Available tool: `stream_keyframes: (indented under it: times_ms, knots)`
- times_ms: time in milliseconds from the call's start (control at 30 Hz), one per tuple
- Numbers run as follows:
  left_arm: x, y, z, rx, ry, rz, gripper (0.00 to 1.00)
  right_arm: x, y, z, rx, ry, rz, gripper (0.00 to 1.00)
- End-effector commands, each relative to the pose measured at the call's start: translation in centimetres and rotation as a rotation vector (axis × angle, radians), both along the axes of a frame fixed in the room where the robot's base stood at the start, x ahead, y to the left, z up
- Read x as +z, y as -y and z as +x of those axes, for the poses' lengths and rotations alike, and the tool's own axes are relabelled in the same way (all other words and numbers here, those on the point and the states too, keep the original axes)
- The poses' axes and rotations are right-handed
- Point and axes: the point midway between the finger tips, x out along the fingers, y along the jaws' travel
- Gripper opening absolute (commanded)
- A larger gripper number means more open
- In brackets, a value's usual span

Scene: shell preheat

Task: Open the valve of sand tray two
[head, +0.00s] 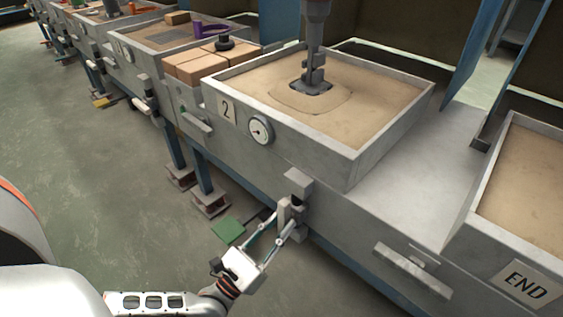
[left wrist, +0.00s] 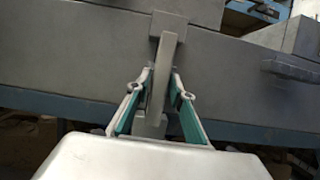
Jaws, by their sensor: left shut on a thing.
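Sand tray two (head: 310,152) is a grey box of sand with a "2" plate (head: 228,112) and a round gauge (head: 260,130) on its front. Below it, on the grey side of the bench, sits the valve's lever (head: 297,207), a grey bar pointing down. My left gripper (head: 286,224) reaches it from the lower left and is shut on the lever. In the left wrist view, the lever (left wrist: 167,60) runs between the two teal-lined fingers (left wrist: 160,90), near upright with a slight tilt. My right gripper is not in view.
A grey stem (head: 315,50) stands in the tray's sand. A tray marked END (head: 530,284) is at the right, with another handle (head: 412,270) low on the bench. Further trays and handles line the left. The green floor (head: 110,190) is open at the left.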

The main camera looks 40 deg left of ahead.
Motion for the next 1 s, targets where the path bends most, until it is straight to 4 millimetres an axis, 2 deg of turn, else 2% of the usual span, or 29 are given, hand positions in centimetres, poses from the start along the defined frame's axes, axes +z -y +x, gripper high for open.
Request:
stream_keyframes:
  times_ms: [533, 567, 600, 1000]
  knots:
    - [0.11, -0.04, 0.00, 0.002, 0.001, -0.027, 0.00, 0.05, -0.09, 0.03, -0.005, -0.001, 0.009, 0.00]
    - [0.12, -0.04, 0.00, 0.001, 0.001, -0.026, 0.30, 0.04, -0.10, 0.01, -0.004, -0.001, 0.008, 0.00]
    - [0.11, -0.04, 0.00, 0.001, 0.001, -0.026, 0.33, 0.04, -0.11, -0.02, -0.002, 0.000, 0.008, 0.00]
    - [-0.22, 0.02, -0.51, 0.000, -0.002, -0.021, 0.33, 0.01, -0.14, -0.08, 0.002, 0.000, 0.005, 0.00]
